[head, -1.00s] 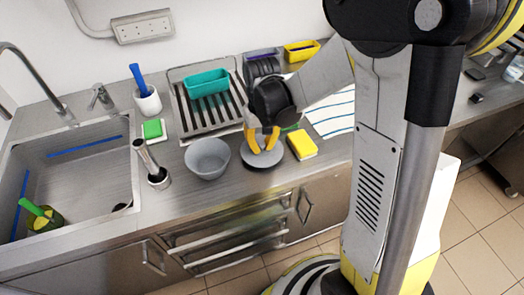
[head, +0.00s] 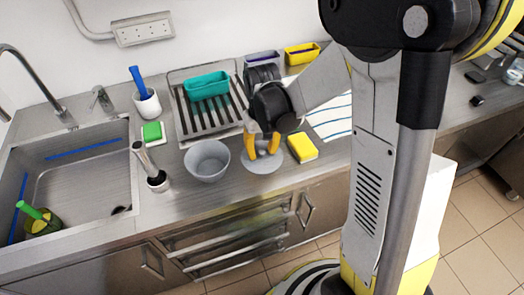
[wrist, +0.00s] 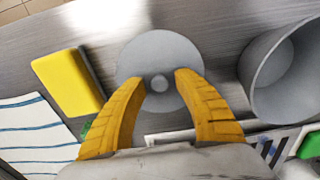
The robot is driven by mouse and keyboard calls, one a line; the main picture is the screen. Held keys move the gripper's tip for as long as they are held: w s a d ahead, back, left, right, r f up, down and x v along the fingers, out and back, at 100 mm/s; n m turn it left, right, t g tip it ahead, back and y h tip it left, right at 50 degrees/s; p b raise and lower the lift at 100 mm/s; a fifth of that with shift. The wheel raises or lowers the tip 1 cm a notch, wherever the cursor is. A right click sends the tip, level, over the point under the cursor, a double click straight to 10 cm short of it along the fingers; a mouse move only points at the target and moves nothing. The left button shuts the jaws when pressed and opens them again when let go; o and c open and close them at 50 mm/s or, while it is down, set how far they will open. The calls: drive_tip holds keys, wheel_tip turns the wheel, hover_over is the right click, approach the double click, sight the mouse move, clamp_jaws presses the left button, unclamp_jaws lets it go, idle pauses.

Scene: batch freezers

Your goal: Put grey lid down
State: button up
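The grey lid (head: 262,165) is a round disc with a small knob. It lies flat on the steel counter, between the grey bowl and the yellow sponge. My gripper (head: 263,153) points down just above the lid. The grey bowl (head: 207,163) stands upright to the left of the lid.
A yellow sponge (head: 302,147) lies close right of the lid. Behind are a drying rack (head: 186,125), a teal tub (head: 207,84) and a striped cloth (head: 333,121). The counter's front edge is near.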

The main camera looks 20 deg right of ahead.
sight(262, 151)
wheel_tip(262, 151, up, 11)
drive_tip(key=p, duration=0.3)
drive_tip(key=s+r+t, duration=0.7)
drive_tip(key=s+r, duration=0.2)
drive_tip(key=s, duration=0.4)
drive_tip(key=shift+r, duration=0.4)
drive_tip(key=shift+w, duration=0.1)
